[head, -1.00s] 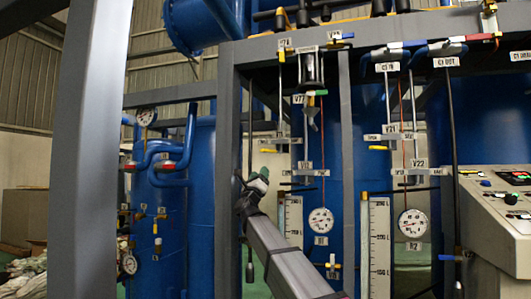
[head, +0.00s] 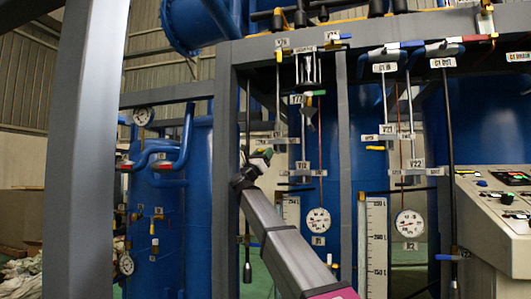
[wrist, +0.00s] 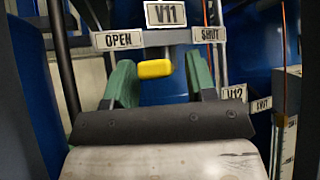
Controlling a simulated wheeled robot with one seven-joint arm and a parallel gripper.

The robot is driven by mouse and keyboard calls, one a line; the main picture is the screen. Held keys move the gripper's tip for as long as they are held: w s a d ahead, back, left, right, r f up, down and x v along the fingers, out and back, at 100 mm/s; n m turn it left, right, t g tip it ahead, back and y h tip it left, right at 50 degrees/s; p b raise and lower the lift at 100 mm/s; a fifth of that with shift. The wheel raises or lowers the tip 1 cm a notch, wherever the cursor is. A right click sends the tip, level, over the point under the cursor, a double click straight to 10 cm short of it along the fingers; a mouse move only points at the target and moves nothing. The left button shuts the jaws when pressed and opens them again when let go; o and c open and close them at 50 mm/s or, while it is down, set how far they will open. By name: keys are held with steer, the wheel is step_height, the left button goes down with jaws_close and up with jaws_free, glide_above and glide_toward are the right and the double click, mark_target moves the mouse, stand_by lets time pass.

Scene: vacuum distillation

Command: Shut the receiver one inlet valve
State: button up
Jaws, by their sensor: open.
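The V11 label plate (wrist: 173,14) is at the top of the wrist view. An OPEN plate (wrist: 118,40) is on its left and a SHUT plate (wrist: 209,34) on its right. The yellow valve handle (wrist: 154,69) hangs just below V11, nearer the OPEN plate. My gripper (wrist: 160,75) is open, its two green fingers one on each side of the yellow handle with gaps showing. Whether the handle lies fully at fingertip depth I cannot tell. In the head view my gripper (head: 262,155) is raised in front of the receiver one piping and hides part of the valve.
The V12 plate (wrist: 234,94) sits low and right of my gripper. In the head view the R1 gauge (head: 318,220) hangs below right of it, and a grey frame post (head: 226,180) stands close on the left. The control panel (head: 495,210) is far right.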

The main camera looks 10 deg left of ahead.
steer(key=shift+x, duration=0.85)
steer(key=shift+c, duration=0.3)
jaws_close()
